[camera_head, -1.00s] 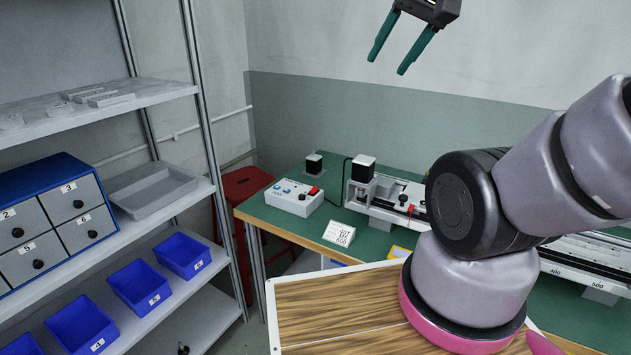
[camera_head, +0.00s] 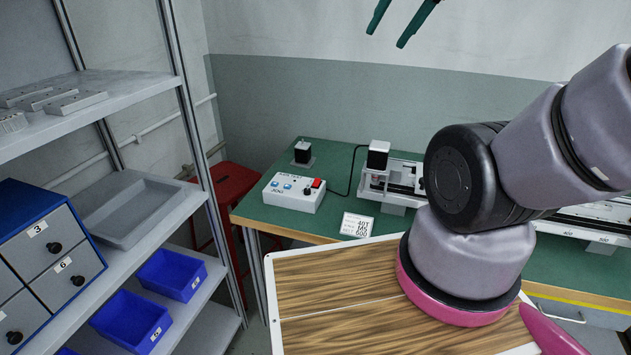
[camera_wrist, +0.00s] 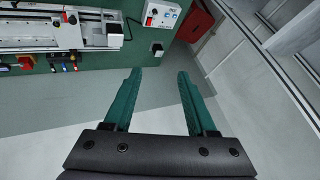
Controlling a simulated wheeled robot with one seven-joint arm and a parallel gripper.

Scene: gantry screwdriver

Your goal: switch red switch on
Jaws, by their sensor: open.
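The red switch (camera_head: 317,183) is on top of a white control box (camera_head: 290,196) on the green bench, at the box's right back corner. The box also has blue buttons and a dark knob. In the wrist view the control box (camera_wrist: 160,13) is at the top, with the red switch (camera_wrist: 149,21) on its near left side. Whether the switch is on or off is too small to tell. My gripper (camera_head: 388,35) shows at the top of the head view, open and empty, well above the bench. In the wrist view its two green fingers (camera_wrist: 157,78) are spread apart, away from the box.
The green bench (camera_head: 345,183) also carries a gantry rail (camera_head: 405,176), a small black-topped block (camera_head: 303,153) and a white label card (camera_head: 357,226). A red stool (camera_head: 232,187) stands left of the bench. A shelf with blue bins (camera_head: 171,274) fills the left.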

